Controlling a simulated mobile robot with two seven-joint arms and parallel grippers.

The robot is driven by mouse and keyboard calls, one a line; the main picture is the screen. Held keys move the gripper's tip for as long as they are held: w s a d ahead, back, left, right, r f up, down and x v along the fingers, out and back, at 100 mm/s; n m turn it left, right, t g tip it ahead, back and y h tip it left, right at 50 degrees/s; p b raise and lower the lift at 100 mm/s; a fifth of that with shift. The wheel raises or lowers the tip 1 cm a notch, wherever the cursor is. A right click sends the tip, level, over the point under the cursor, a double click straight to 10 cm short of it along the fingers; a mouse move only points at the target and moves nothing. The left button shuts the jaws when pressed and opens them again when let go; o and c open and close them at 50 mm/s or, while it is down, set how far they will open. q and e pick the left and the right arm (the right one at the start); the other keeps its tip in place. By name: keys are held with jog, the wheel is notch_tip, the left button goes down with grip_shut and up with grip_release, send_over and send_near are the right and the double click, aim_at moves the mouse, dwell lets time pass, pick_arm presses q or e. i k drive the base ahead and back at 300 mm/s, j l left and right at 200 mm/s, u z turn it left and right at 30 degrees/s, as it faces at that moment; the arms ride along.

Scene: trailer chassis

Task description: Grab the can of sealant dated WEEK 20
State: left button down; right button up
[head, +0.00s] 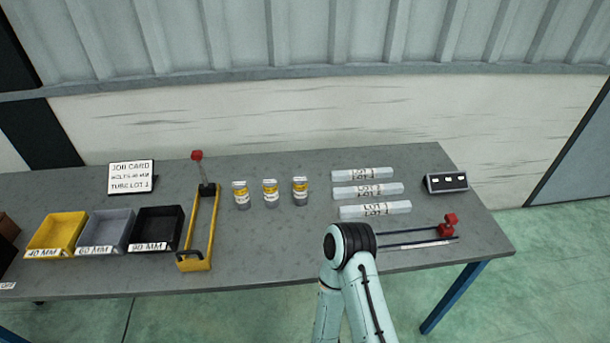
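Three small cans stand upright in a row in the middle of the table: a left can (241,195), a middle can (270,193) and a right can (300,191). Each has a grey body with a yellow and white label. The print on them is too small to read, so I cannot tell which says WEEK 20. One of my arms rises from the bottom of the head view, right of the cans and apart from them. Neither gripper shows.
Left of the cans stands a yellow tool (193,262) with a red knob. Further left are yellow (46,249), grey (96,247) and black (144,246) bins and a job card (131,177). The table (285,255) is bare in front of the cans.

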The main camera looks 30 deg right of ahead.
aim_at(300, 181)
jog(key=z, duration=1.15)
